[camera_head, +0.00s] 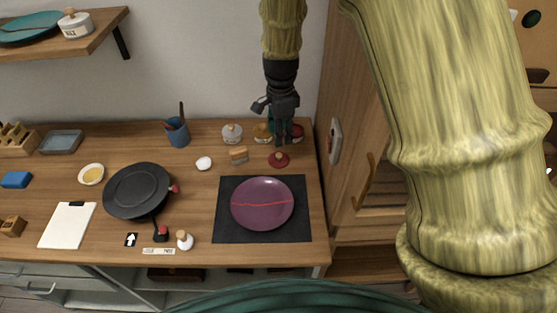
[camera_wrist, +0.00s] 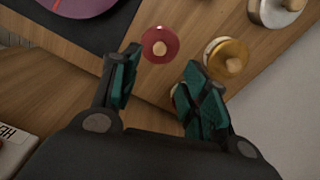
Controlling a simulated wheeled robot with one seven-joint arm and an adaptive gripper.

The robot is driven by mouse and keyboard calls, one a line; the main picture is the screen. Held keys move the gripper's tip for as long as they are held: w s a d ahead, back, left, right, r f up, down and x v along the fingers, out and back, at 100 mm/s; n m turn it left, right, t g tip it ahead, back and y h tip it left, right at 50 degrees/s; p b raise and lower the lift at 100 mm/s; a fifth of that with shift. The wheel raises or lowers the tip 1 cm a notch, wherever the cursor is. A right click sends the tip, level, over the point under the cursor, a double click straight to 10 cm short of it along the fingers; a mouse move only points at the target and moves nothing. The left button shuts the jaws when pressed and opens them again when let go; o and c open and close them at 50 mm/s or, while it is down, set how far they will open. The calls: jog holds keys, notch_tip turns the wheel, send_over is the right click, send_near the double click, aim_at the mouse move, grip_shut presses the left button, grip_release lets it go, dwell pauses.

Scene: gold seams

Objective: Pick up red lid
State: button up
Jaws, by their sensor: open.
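The red lid (camera_head: 279,159) is a small round disc with a pale wooden knob. It lies on the wooden counter behind the plate, near the counter's right side. In the wrist view the red lid (camera_wrist: 160,45) shows ahead of and between the fingers, a little beyond the tips. My gripper (camera_head: 282,138) points down just above and behind the lid. In the wrist view my gripper (camera_wrist: 160,75) is open with nothing between its teal finger pads. The lid is apart from both fingers.
A purple plate (camera_head: 263,204) lies on a dark mat (camera_head: 230,233) in front of the lid. A yellow-lidded pot (camera_wrist: 226,58) stands close by my right finger, and a grey-lidded pot (camera_head: 232,133) stands farther left. A wooden cabinet (camera_head: 350,130) borders the counter's right end.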

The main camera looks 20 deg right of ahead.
aim_at(279, 155)
jog(key=shift+f+p, duration=0.35)
jog(key=shift+f, duration=1.65)
jog(key=shift+a+f+p, duration=0.15)
jog(key=shift+f+p, duration=0.45)
jog(key=shift+f, duration=0.75)
jog(key=shift+a+f+p, duration=0.1)
jog(key=shift+f+p, duration=0.5)
jog(key=shift+f, duration=0.75)
jog(key=c, duration=0.9)
